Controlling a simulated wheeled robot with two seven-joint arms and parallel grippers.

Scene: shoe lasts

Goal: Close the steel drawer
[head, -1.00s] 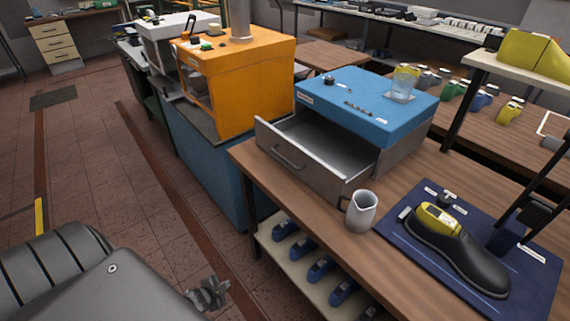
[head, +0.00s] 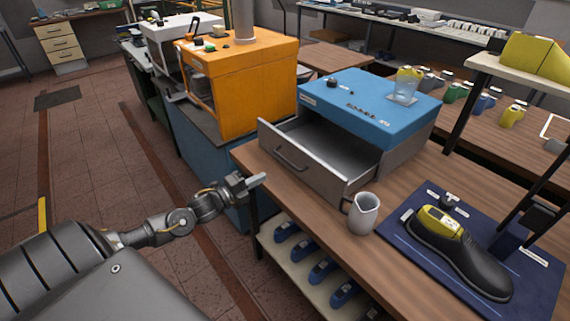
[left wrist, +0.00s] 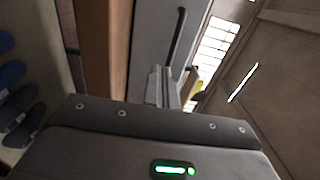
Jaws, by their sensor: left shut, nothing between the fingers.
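The steel drawer (head: 283,166) stands pulled out of the front of a blue-topped steel unit (head: 370,105) on the wooden bench. It looks empty inside, and its front carries a dark bar handle. My left gripper (head: 257,180) is shut and empty, in front of the drawer front and a little to its left, apart from it in the head view. In the left wrist view the shut fingers (left wrist: 163,88) point toward the drawer front (left wrist: 150,45) and its handle (left wrist: 178,35). My right gripper is not in view.
A white-grey pitcher (head: 363,213) stands close to the drawer's near right corner. A black shoe (head: 460,255) lies on a blue mat (head: 408,246) to the right. Several blue lasts (head: 321,270) sit on the shelf below. An orange machine (head: 245,85) stands to the left.

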